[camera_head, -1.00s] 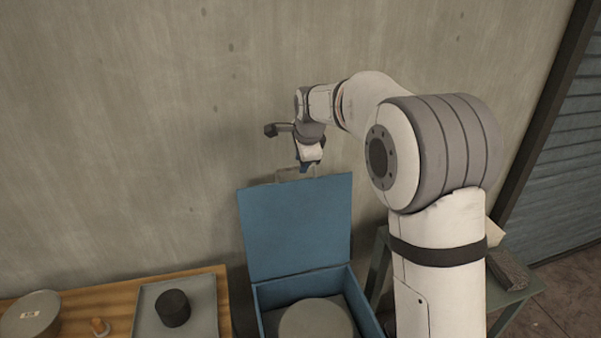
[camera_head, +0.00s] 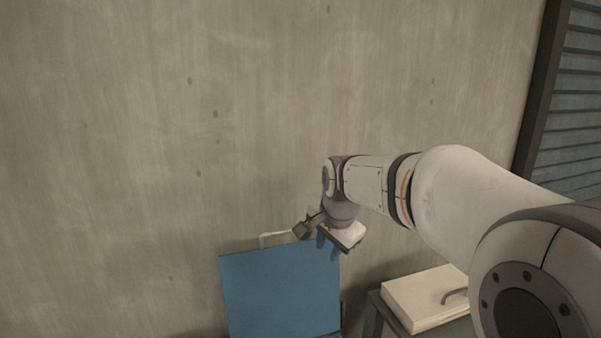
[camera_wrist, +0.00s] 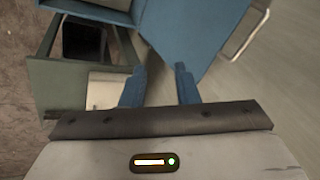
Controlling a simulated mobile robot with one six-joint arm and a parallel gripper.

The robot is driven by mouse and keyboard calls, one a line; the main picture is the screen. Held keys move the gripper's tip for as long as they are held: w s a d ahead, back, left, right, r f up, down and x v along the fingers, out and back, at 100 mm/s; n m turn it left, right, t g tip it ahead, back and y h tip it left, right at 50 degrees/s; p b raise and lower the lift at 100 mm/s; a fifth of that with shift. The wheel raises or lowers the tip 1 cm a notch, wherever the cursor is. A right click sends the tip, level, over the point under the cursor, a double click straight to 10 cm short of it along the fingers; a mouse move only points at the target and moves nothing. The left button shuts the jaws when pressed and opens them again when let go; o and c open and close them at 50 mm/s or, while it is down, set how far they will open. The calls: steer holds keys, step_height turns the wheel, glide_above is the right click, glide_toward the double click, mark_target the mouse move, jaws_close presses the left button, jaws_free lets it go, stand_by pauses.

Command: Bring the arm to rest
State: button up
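My gripper (camera_head: 329,244) hangs at the end of my arm in the head view, near the top right corner of the upright blue lid (camera_head: 280,288). In the wrist view, the two blue fingers of the gripper (camera_wrist: 158,82) stand apart with nothing between them. The blue lid also shows in the wrist view (camera_wrist: 192,25), beyond the fingers. I cannot tell whether the gripper touches the lid.
A pale metal handle (camera_head: 264,240) stands out at the lid's top edge. A green-grey stand (camera_head: 372,319) at lower right bears a cream slab (camera_head: 425,294) with a dark handle. The concrete wall (camera_head: 130,130) rises behind. A slatted shutter (camera_head: 585,90) is at the right.

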steer(key=s+d+f+n+b, duration=0.1)
steer(key=s+d+f+n, duration=0.2)
steer(key=s, duration=0.5)
steer(key=s+d+f+n+b, duration=0.1)
steer(key=s+d+f+n, duration=0.2)
steer(key=s, duration=0.5)
steer(key=s+d+f+n+g+h+b, duration=0.1)
steer(key=s+d+f+n, duration=0.2)
steer(key=s, duration=0.5)
steer(key=shift+s+f, duration=0.2)
steer(key=shift+f, duration=0.2)
steer(key=shift+d, duration=0.1)
